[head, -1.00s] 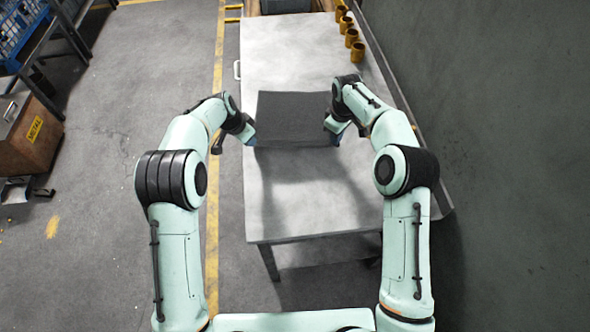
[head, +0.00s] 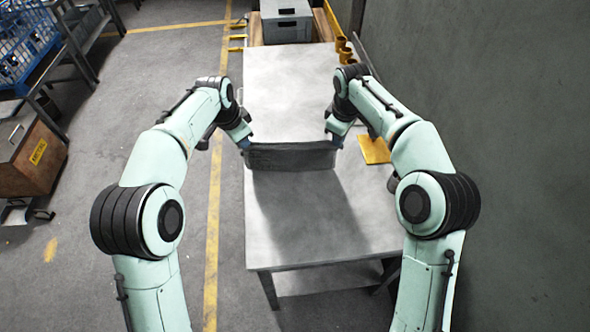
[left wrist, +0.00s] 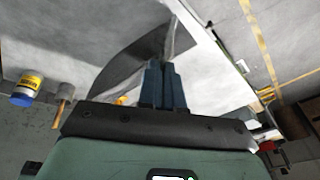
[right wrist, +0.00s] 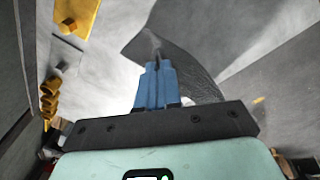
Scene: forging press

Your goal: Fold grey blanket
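The grey blanket (head: 290,158) is stretched between my two grippers above the metal table (head: 320,220). In the head view it shows as a narrow dark strip hanging from the grippers, with a shadow on the table in front. My left gripper (head: 245,144) holds its left corner, and my right gripper (head: 335,140) holds its right corner. In the left wrist view the blue fingers are closed, with dark blanket (left wrist: 130,62) beside and beyond them. In the right wrist view the closed blue fingers meet the blanket (right wrist: 190,62). The blanket's lower edge is unclear.
Yellow cups (head: 343,50) stand along the table's far right edge, and a yellow flat piece (head: 375,149) lies right of my right gripper. A grey box (head: 286,20) is beyond the far end. A wall runs along the right. The table's near part is clear.

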